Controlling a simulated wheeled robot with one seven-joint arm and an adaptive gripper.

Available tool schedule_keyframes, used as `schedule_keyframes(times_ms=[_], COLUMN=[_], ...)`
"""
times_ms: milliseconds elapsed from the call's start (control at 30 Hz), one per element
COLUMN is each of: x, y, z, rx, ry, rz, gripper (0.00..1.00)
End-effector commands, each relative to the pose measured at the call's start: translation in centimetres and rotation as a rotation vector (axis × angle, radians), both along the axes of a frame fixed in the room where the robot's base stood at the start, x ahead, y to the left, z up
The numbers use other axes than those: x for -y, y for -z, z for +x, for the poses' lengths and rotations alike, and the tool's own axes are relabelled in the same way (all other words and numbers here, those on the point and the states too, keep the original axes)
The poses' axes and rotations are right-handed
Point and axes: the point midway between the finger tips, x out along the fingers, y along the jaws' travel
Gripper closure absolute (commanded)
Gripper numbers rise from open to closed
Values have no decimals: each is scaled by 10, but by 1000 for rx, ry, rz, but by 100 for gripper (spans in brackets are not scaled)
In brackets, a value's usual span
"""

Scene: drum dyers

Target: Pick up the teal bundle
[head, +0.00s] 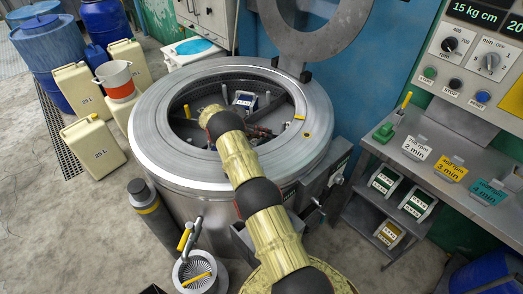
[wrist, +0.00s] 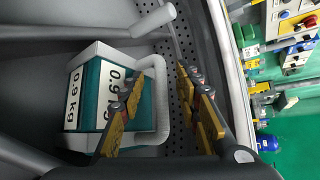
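The teal bundle (wrist: 90,95) lies inside the drum in the wrist view, with a white frame and white "0.9 kg" labels. Its white handle (wrist: 159,98) stands out on the right side. My gripper (wrist: 158,76) is open, its yellow-padded fingers either side of the handle in the picture; I see no clear contact. In the head view my gripper (head: 260,134) is down inside the drum, partly hidden by my arm. A white-framed bundle with a dark blue face (head: 244,100) shows near the drum's far side; I cannot tell whether it is the same one.
The steel drum rim (head: 157,150) surrounds my arm, with its lid (head: 325,40) raised behind. A work table (head: 470,190) with tags and a control panel (head: 480,65) stand right. Cream canisters (head: 92,145) and blue barrels (head: 50,50) stand left.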

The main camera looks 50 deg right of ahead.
Motion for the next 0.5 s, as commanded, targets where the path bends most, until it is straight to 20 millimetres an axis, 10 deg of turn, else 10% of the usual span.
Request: schedule_keyframes(times_ms=[500], x=[0], y=[0], z=[0], rx=[0], ry=[0], rz=[0], gripper=[92])
